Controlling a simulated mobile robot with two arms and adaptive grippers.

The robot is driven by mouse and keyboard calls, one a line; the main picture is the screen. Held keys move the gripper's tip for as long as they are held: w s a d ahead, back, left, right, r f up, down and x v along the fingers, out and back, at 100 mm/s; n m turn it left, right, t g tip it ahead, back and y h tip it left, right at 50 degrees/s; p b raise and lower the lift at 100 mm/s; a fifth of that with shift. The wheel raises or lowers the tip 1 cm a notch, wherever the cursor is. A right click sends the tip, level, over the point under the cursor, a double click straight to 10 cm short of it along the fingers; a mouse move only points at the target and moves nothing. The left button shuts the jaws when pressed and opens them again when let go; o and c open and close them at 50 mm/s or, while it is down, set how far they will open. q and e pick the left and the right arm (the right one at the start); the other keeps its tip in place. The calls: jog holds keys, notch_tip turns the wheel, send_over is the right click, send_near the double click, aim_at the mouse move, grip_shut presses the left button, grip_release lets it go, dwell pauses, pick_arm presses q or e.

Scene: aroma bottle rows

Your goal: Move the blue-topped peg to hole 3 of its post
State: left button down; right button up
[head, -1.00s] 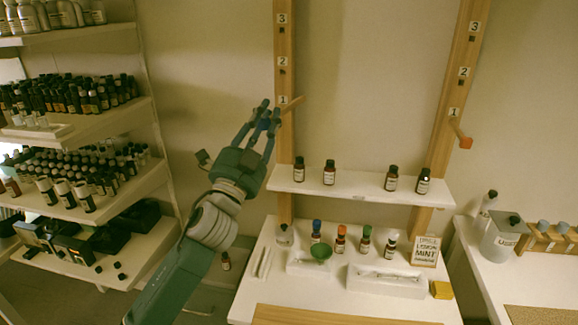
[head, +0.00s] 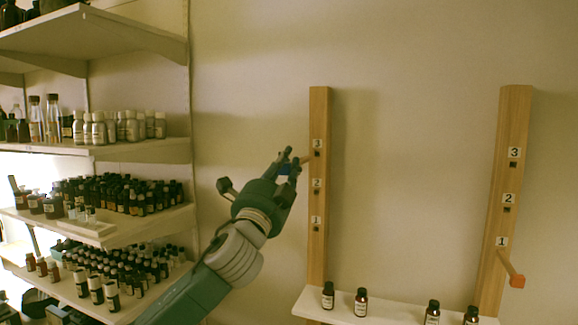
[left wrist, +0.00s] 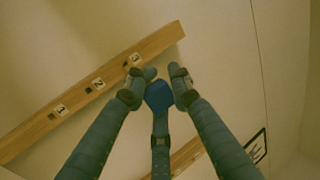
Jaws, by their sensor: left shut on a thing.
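My left gripper (head: 287,162) is shut on the blue-topped peg, whose blue top (head: 285,169) shows between the fingers. The peg's wooden shaft (head: 305,160) points right toward the left post (head: 318,205), its tip close to hole 3 (head: 317,154). Hole 3 still shows dark beside the tip; I cannot tell whether they touch. Holes 2 (head: 316,191) and 1 (head: 316,229) of this post look empty. In the left wrist view the blue top (left wrist: 159,96) sits among the fingers, hiding the shaft, near the post's end numbered 3 (left wrist: 135,58). My right gripper is not in view.
A right post (head: 515,125) carries an orange-topped peg (head: 517,281) at hole 1. A small shelf (head: 390,312) with several dark bottles joins the posts low down. Bottle-filled shelves (head: 110,150) stand at the left. The wall between the posts is clear.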

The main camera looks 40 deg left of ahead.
pick_arm(q)
jog(key=shift+w, duration=0.6)
jog(key=w, duration=0.1)
jog(key=w+a+p, duration=0.1)
jog(key=w, duration=0.1)
jog(key=shift+w, duration=0.75)
jog(key=shift+p, duration=0.3)
dwell(0.6)
